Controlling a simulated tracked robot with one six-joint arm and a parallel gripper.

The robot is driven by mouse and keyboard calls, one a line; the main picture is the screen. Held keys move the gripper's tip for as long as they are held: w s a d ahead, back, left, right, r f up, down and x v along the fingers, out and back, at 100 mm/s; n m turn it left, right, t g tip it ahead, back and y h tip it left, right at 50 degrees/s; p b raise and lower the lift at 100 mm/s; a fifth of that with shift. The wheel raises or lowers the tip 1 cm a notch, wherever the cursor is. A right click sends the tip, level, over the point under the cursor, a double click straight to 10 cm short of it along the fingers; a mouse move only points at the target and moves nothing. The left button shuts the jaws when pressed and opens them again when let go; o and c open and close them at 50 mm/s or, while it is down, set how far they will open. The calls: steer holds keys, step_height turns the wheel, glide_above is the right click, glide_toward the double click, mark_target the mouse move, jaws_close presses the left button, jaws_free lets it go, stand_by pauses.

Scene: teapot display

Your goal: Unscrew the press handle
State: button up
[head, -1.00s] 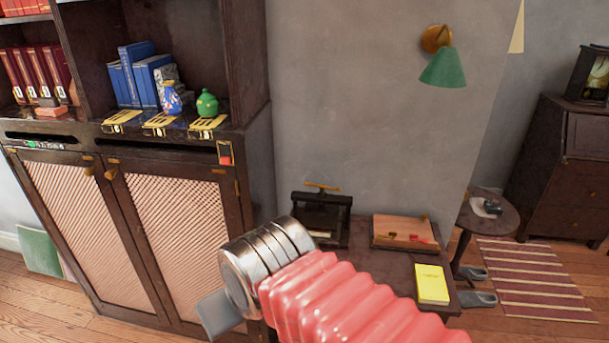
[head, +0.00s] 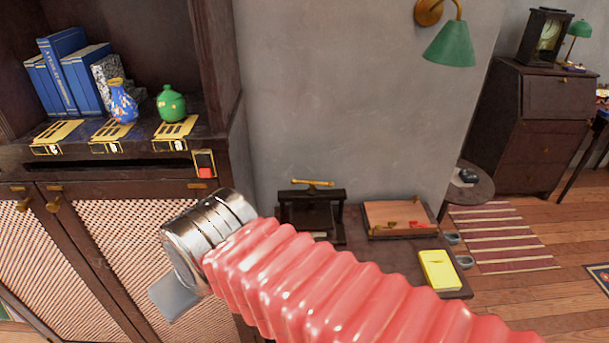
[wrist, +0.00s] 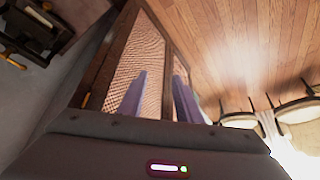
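The press (head: 311,217) is a dark frame standing on a low dark table (head: 352,283) against the grey wall. Its brass bar handle (head: 312,183) lies across the top. My gripper (head: 173,297) hangs in front of the lattice cabinet, left of and apart from the press; in the head view only a grey finger shows beyond the metal wrist. In the wrist view my gripper (wrist: 160,77) has two fingers apart with nothing between them. The press also shows partly at the top left of the wrist view (wrist: 40,30), away from the fingers.
A wooden box (head: 400,217) and a yellow book (head: 439,270) share the table with the press. The lattice cabinet (head: 115,255) fills the left, with a blue vase (head: 122,103) and green pot (head: 171,103) above. A green wall lamp (head: 449,45) hangs above.

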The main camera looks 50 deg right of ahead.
steer(key=shift+o, duration=0.6)
steer(key=w+d+r+m, duration=0.2)
steer(key=w+d+m, duration=0.25)
steer(key=d, duration=0.35)
steer(key=w+d+r+m+g, duration=0.1)
steer(key=w+d+m, duration=0.3)
steer(key=d+m, duration=0.25)
steer(key=w+d+r+m, duration=0.2)
steer(key=w+d+m, duration=0.25)
steer(key=d, duration=0.35)
steer(key=s+d+f+m, duration=0.2)
steer(key=d+m, duration=0.4)
steer(key=d, duration=0.7)
steer(key=s+d+f+m, duration=0.2)
steer(key=d+m, duration=0.5)
steer(key=d, duration=0.7)
steer(key=shift+d+f+y, duration=0.15)
steer(key=shift+f+y, duration=0.15)
steer(key=shift+s+f+m, duration=0.1)
steer(key=shift+m, duration=0.15)
